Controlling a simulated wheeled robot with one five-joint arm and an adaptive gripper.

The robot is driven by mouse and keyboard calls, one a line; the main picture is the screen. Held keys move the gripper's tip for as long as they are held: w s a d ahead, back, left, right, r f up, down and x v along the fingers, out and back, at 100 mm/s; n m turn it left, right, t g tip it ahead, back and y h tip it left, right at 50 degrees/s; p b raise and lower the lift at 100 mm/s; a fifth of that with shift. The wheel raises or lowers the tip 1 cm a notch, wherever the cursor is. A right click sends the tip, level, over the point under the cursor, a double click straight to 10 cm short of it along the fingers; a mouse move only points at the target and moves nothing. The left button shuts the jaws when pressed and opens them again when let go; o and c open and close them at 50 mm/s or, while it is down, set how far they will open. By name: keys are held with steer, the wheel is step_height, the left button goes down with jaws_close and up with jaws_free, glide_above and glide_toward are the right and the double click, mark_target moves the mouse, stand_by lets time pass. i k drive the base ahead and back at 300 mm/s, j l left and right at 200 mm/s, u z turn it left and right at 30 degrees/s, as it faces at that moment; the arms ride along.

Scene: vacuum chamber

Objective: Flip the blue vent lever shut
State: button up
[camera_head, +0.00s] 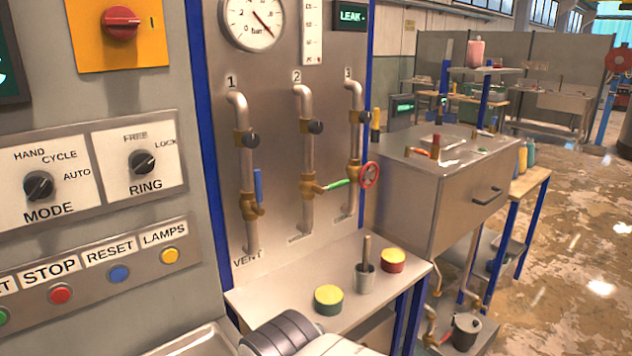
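The blue vent lever (258,187) is on the left pipe (242,160), which is marked 1 above and VENT below. The lever stands upright beside the pipe, in line with it, rising from a brass valve body (250,207). Nothing touches it. My gripper is not in view; only a grey and black part of my own body shows at the bottom edge, well below the lever.
Pipe 2 has a green lever (336,185) pointing right; pipe 3 has a red handwheel (369,175). A shelf (262,301) below holds two round tins (328,299) (393,260) and a metal cup (365,278). A control panel (90,180) stands at left.

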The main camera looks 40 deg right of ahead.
mark_target(258, 186)
steer(key=z, duration=0.8)
